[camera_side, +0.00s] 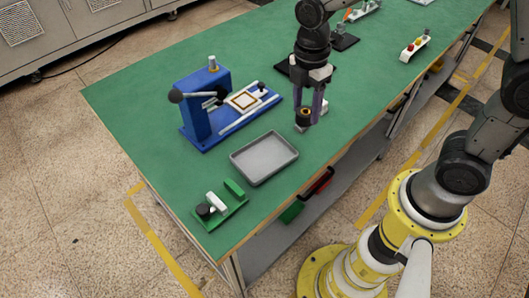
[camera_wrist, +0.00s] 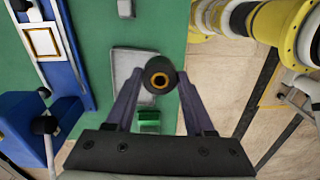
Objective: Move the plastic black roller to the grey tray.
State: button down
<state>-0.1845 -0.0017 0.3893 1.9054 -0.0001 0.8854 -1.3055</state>
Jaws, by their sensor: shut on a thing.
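My gripper (camera_side: 309,112) is shut on the black roller (camera_wrist: 160,70), a dark cylinder with a brass-coloured core. In the side view the roller (camera_side: 304,113) shows between the fingertips, over the right part of the green table. The wrist view shows one round end of it between my gripper's fingers (camera_wrist: 160,82). The grey tray (camera_side: 264,157) is shallow, rectangular and empty, to the left of and nearer the camera than my gripper. In the wrist view the tray (camera_wrist: 125,63) is partly hidden behind the roller and fingers.
A blue press fixture (camera_side: 205,105) stands left of the tray. A green holder (camera_side: 222,210) with black, white and green pieces lies at the near corner. A small stand with coloured knobs (camera_side: 415,46) is at the far right. The table between gripper and tray looks clear.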

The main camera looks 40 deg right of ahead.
jog(key=s+a+n, duration=0.1)
jog(key=s+a, duration=0.1)
jog(key=s, duration=0.5)
send_over(264, 158)
notch_tip(264, 158, down, 9)
jog(key=shift+s+d+f, duration=0.1)
jog(key=shift+s, duration=0.05)
jog(key=shift+f, duration=1.65)
jog(key=shift+f, duration=0.2)
jog(key=shift+c, duration=1.4)
grip_release()
jog(key=shift+r, duration=0.1)
notch_tip(264, 158, up, 12)
jog(key=shift+r, duration=0.15)
